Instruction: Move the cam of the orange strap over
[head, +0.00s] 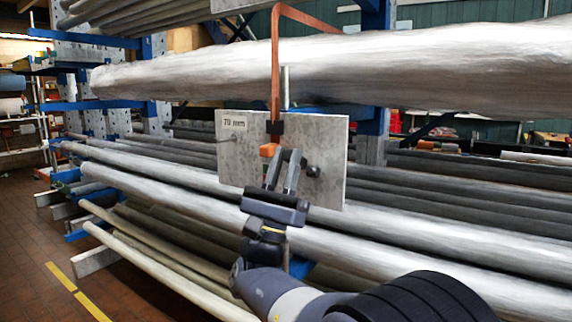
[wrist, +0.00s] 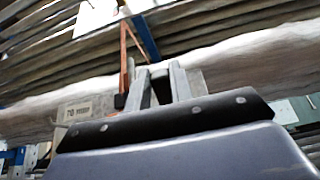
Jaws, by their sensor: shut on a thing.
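The orange strap (head: 276,70) loops over the large pale pole and hangs down in front of a grey plate marked "70 mm" (head: 232,150). It also shows in the wrist view (wrist: 123,60). A dark buckle (head: 275,128) sits on the strap at the plate's upper part. The cam's orange end (head: 268,150) shows just below the buckle, at the fingertips. My gripper (head: 287,154) is in front of the plate, shut on the cam. The fingers hide most of the cam. In the wrist view my gripper (wrist: 158,74) has something dark between its fingers.
The large pale pole (head: 400,70) spans the view above the plate. A thin upright pin (head: 285,88) stands at the plate's top edge. A dark knob (head: 313,171) sticks out right of the fingers. Several long poles lie on the rack below. Brown floor (head: 35,240) is open at left.

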